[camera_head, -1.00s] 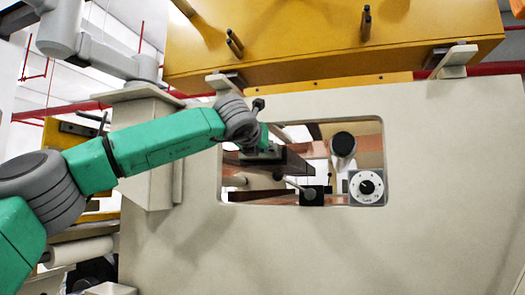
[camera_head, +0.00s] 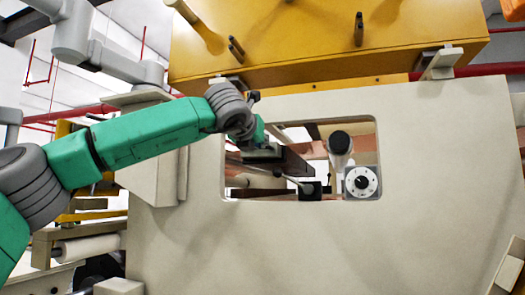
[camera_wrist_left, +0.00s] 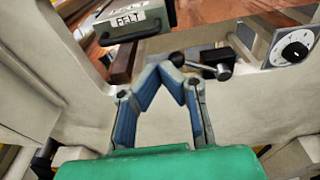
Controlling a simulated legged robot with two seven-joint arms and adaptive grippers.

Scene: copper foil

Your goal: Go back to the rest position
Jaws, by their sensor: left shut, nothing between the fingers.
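My left arm comes in from the left in the head view and reaches to the window in the pale machine panel (camera_head: 330,245). Its gripper is mostly hidden behind the wrist there. In the left wrist view my left gripper (camera_wrist_left: 172,68) has its blue-padded fingers closed together at the tips, with nothing between them. My right gripper is not in view.
A white dial (camera_head: 361,182) and a dark-capped cylinder (camera_head: 340,142) sit at the window's right. A yellow housing (camera_head: 330,40) overhangs the panel.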

